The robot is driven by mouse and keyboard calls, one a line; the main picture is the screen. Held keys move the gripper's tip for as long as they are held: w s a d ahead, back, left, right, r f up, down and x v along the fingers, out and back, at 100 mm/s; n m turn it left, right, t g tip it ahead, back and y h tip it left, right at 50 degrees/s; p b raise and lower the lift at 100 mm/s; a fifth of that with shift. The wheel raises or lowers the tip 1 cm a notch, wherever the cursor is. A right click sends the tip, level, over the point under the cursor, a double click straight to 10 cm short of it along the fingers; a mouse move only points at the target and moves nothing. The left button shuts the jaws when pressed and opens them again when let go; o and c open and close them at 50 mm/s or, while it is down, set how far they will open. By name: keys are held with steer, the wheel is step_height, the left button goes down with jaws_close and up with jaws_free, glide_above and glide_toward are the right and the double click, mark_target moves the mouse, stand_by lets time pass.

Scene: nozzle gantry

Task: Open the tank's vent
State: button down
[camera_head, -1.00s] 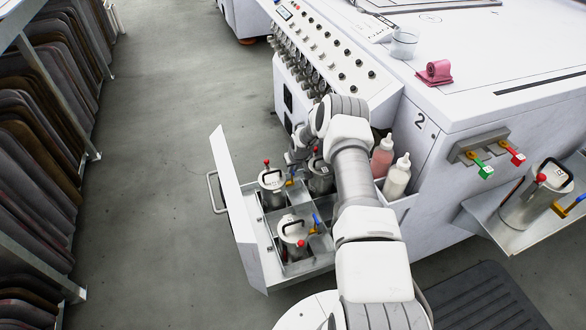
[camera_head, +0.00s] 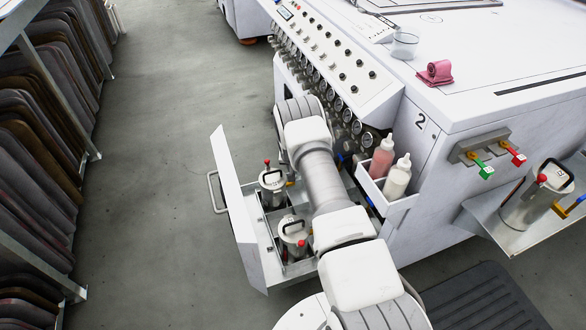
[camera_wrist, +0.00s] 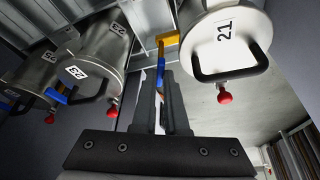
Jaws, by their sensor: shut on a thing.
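In the wrist view, a steel tank (camera_wrist: 228,70) with a white lid marked 21, a black handle and a red knob hangs into the upper right. A blue lever (camera_wrist: 161,71) on a yellow fitting (camera_wrist: 168,42) sits beside it. My gripper (camera_wrist: 163,82) is shut on the blue lever, with the fingers hiding part of it. Two other tanks show at the left, one front tank (camera_wrist: 85,60) with a red knob. In the head view, a tank (camera_head: 271,187) and another tank (camera_head: 292,236) stand in the open drawer; my arm hides my gripper there.
The drawer's white front panel (camera_head: 238,215) stands open over the floor. A side bin (camera_head: 371,188) holds a pink bottle (camera_head: 382,158) and a white bottle (camera_head: 397,178). Another tank (camera_head: 530,200) stands on a right shelf. The knobbed console (camera_head: 330,60) rises behind my arm.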

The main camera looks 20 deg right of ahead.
steer(key=m, duration=0.2)
steer(key=m+g+h, duration=0.1)
steer(key=m, duration=0.1)
steer(key=m+h, duration=0.1)
steer(key=m, duration=0.1)
steer(key=shift+w+a, duration=0.15)
steer(key=shift+a, duration=0.1)
steer(key=m, duration=0.1)
steer(key=m+g, duration=0.1)
steer(key=m, duration=0.1)
steer(key=m+g, duration=0.1)
steer(key=m, duration=0.1)
steer(key=shift+w+h, duration=0.25)
steer(key=shift+h, duration=0.05)
steer(key=shift+a+f+m+g, duration=0.25)
steer(key=shift+m+g, duration=0.25)
steer(key=shift+m, duration=0.3)
steer(key=shift+s+d+r+m, duration=0.1)
steer(key=shift+d+r+m, duration=0.05)
steer(key=shift+d+m, duration=0.15)
steer(key=c, duration=0.9)
jaws_free()
steer(key=shift+c, duration=0.2)
steer(key=shift+a+r, duration=0.1)
